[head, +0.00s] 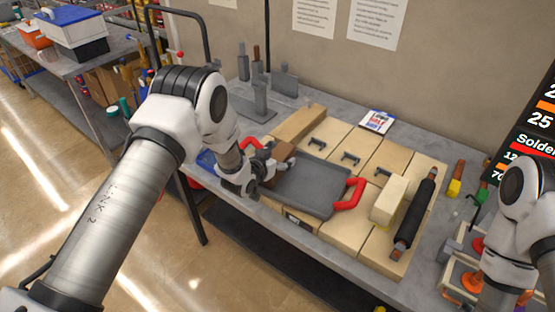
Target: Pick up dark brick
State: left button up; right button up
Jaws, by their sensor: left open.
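The dark brick (283,151) is a small brown block near the left end of the grey tray (315,192). It is partly hidden by my left gripper (272,168), which is open right beside it, at the tray's near left corner. The picture is too small to tell whether the fingers touch the brick or whether it rests on the tray. My right arm comes in at the right edge, and its gripper does not show.
The tray has red handles (349,194) and lies on light wooden boxes (335,138) on a grey bench. A pale block (390,200) and a black roller (414,212) are to its right. Metal tools (258,95) stand behind left. A small card (377,121) lies at the back.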

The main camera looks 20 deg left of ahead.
pick_arm(q)
jog(key=shift+s+r, duration=0.15)
jog(key=shift+s, duration=0.1)
jog(key=c, duration=1.6)
jog(key=shift+w, duration=0.1)
grip_shut()
